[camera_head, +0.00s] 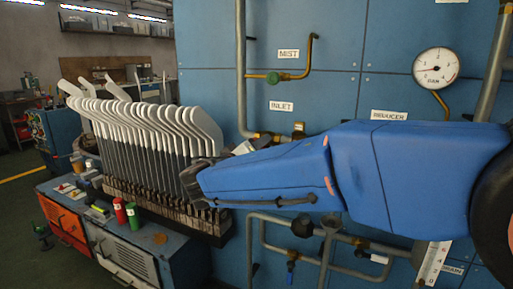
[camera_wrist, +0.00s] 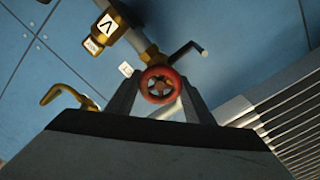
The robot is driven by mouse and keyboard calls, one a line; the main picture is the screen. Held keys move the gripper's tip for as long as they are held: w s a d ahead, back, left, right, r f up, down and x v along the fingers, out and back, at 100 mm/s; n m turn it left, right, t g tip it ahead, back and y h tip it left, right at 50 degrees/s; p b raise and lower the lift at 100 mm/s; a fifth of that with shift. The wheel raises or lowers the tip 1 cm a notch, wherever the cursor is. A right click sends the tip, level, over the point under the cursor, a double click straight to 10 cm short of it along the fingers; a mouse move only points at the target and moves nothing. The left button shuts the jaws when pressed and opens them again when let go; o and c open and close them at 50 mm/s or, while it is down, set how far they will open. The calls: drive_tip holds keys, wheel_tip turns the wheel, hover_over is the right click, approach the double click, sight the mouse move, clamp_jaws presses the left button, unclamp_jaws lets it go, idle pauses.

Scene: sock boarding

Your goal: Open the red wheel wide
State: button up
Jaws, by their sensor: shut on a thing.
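The red wheel (camera_wrist: 161,85) is a small spoked handwheel on a brass valve on a pipe, seen in the wrist view. My gripper (camera_wrist: 160,80) has its two dark fingers on either side of the wheel's rim, shut on it. In the head view my gripper (camera_head: 203,180) is at the end of my blue arm, beside the row of white boards. The red wheel is hidden there behind my arm and gripper.
White sock boards (camera_head: 150,125) stand in a dense row on a rack (camera_head: 165,208), close to the left of my gripper. A red can (camera_head: 119,210) stands on the cabinet.

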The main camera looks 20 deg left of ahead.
drive_tip(key=n, duration=0.5)
drive_tip(key=shift+f+n, duration=0.1)
drive_tip(key=shift+n, duration=0.2)
drive_tip(key=n, duration=0.5)
drive_tip(key=shift+f, duration=0.1)
drive_tip(key=n, duration=1.1)
drive_tip(key=shift+f, duration=0.1)
drive_tip(key=n, duration=0.5)
drive_tip(key=shift+n, duration=0.4)
drive_tip(key=n, duration=0.5)
drive_tip(key=shift+d, duration=0.15)
drive_tip(key=n, duration=0.5)
drive_tip(key=shift+n, duration=2.7)
